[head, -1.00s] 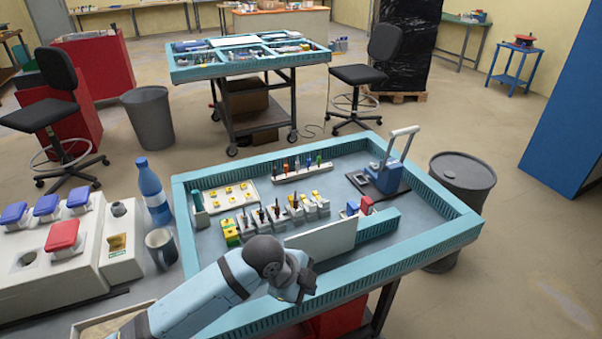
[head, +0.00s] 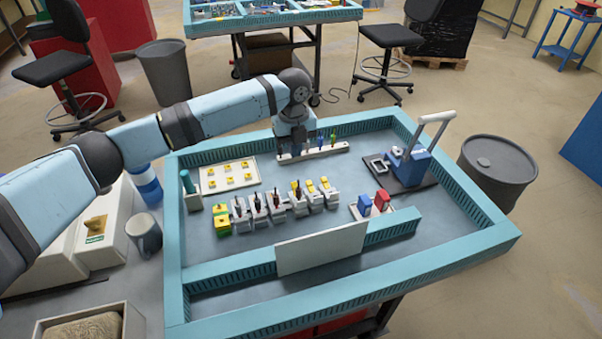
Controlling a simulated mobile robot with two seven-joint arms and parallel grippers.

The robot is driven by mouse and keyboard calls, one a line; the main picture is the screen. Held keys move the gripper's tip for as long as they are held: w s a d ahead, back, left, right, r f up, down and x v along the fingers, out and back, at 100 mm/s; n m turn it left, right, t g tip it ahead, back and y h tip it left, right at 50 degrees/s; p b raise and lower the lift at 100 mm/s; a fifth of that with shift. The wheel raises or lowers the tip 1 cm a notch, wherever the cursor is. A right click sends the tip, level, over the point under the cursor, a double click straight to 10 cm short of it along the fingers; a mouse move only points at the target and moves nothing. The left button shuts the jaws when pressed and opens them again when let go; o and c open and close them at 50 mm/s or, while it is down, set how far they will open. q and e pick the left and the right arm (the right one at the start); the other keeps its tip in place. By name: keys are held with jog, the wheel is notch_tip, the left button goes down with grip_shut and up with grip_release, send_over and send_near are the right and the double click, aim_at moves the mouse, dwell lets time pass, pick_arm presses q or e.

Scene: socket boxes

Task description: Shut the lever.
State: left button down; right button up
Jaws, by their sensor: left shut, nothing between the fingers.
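The lever (head: 426,131) is a pale bar with a crosswise handle at its top. It stands raised on a blue device (head: 409,166) on a dark base plate, at the right back of the teal-rimmed tray table (head: 470,205). A small square frame sits on the left of the device. My left gripper (head: 293,151) points down at the tray's back edge, well to the left of the lever and apart from it. It is shut and empty; its fingertips are small and close to the tool rack. My right gripper is out of view.
A white rack (head: 324,151) of coloured tools lies between gripper and device. A row of grey blocks (head: 276,212), red and blue blocks (head: 373,204) and a pale upright panel (head: 320,249) stand nearer. The tray floor right of them is clear. A dark barrel (head: 497,172) stands beyond the right rim.

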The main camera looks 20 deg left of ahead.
pick_arm(q)
jog(key=shift+w+f, duration=0.1)
jog(key=shift+w, duration=0.05)
jog(key=f, duration=1)
jog(key=shift+s, duration=0.2)
jog(key=shift+s+r+p, duration=0.1)
jog(key=shift+p, duration=0.25)
